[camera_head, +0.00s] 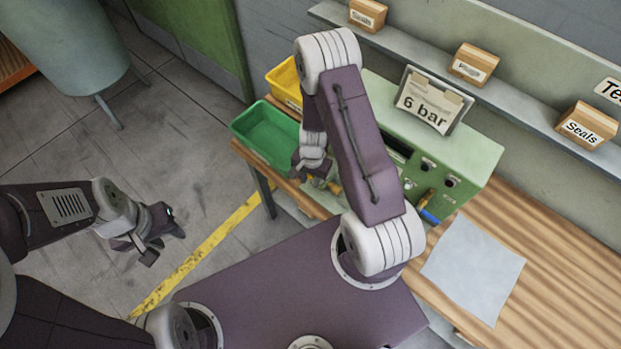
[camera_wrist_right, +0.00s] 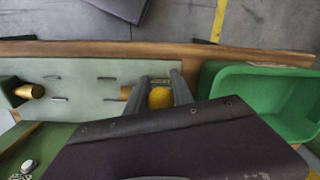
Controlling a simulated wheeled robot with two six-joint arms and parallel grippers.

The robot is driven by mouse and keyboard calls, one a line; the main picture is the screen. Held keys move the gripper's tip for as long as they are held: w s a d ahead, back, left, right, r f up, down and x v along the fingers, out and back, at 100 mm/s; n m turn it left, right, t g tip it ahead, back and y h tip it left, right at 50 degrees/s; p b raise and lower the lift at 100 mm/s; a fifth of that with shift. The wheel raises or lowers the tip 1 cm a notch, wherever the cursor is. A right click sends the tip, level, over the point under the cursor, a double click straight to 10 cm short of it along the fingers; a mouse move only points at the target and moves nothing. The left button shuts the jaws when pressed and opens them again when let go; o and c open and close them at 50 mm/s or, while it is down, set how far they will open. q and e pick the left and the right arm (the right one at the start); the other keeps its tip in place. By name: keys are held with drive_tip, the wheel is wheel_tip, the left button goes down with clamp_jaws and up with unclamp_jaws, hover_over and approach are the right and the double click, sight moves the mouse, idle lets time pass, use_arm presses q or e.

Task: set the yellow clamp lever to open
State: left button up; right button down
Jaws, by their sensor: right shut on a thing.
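In the head view a bit of yellow (camera_head: 322,183) shows beside my right gripper (camera_head: 308,172) at the left end of the green machine (camera_head: 455,155). My arm hides much of the machine's front there, and the lever's exact setting cannot be told. My left gripper (camera_head: 163,247) is open and empty above the floor at left.
A green bin (camera_head: 265,135) stands close beside my right gripper, with a yellow bin (camera_head: 286,82) behind it. A blue-handled part (camera_head: 430,214) sticks out at the machine's right. A "6 bar" sign (camera_head: 428,103) stands on top. A grey sheet (camera_head: 473,268) lies on the wooden bench.

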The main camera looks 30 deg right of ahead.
drive_tip(key=shift+w, duration=0.1)
drive_tip(key=y+b, duration=0.1)
drive_tip(key=b, duration=0.1)
drive_tip(key=d+y+b, duration=0.1)
drive_tip(key=b, duration=0.2)
drive_tip(key=shift+w+d+r+g, duration=0.15)
drive_tip(key=shift+w+r+g, duration=0.15)
drive_tip(key=shift+g, duration=0.1)
drive_tip(key=shift+d+r+y, duration=0.15)
drive_tip(key=shift+r+y, duration=0.2)
drive_tip(key=shift+y, duration=0.05)
drive_tip(key=shift+d+r, duration=0.1)
drive_tip(key=shift+r, duration=0.2)
drive_tip(key=shift+w+d+r, duration=0.2)
drive_tip(key=shift+d, duration=0.05)
drive_tip(key=shift+w+d+r+p, duration=0.2)
drive_tip(key=shift+d+p, duration=0.05)
drive_tip(key=shift+d, duration=0.25)
drive_tip(key=shift+w+d+r+p, duration=0.2)
drive_tip(key=shift+d, duration=0.4)
